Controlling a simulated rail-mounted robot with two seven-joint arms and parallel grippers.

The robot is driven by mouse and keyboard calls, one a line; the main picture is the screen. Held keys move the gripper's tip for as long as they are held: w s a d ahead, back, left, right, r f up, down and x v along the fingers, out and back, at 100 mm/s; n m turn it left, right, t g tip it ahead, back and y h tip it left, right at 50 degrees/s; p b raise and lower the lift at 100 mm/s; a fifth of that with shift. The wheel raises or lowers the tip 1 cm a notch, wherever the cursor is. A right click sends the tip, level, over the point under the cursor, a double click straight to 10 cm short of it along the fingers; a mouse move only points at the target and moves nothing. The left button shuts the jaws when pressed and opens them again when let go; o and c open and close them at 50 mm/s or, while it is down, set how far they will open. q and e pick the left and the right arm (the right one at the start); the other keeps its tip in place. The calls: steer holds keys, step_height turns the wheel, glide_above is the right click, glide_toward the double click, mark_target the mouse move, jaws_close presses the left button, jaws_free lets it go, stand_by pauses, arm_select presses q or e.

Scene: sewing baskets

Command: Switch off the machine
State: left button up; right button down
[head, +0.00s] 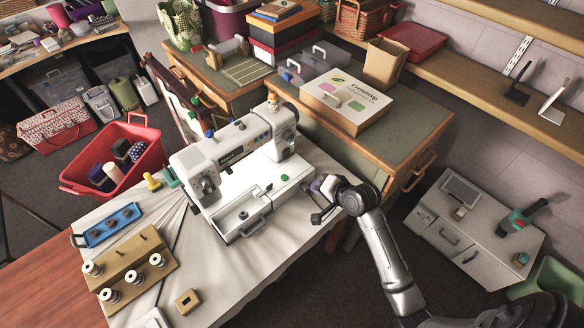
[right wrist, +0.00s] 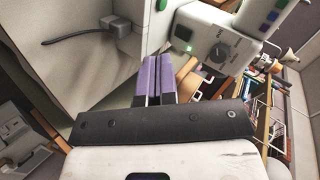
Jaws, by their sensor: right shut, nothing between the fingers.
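The white sewing machine (head: 232,152) stands on the cloth-covered table, its head raised over the flat bed. In the right wrist view, the machine's end face (right wrist: 208,38) carries a lit green spot (right wrist: 189,48) and a dark round dial (right wrist: 220,54). My right gripper (head: 317,186) is just right of the machine's right end in the head view. Its purple fingers (right wrist: 155,78) are shut and empty, pointing toward that end face, below the green spot. Whether they touch the machine cannot be told. My left gripper is not in view.
On the table, a wooden spool rack (head: 130,268) and a blue tray (head: 108,224) lie left of the machine. A red basket (head: 142,135) is beyond the table's left edge. A green-topped drawer cabinet (head: 385,150) with a flat box (head: 340,98) stands behind at the right.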

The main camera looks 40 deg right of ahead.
arm_select(q)
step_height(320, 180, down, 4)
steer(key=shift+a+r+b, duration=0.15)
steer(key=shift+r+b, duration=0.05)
steer(key=shift+b, duration=0.9)
arm_select(e)
steer(key=w+d+m+t, duration=0.2)
steer(key=w+d+m, duration=0.2)
steer(key=shift+w+d+h, duration=0.2)
steer(key=shift+d+h, duration=0.1)
steer(key=shift+d, duration=0.05)
steer(key=shift+f, duration=0.15)
steer(key=shift+w, duration=0.1)
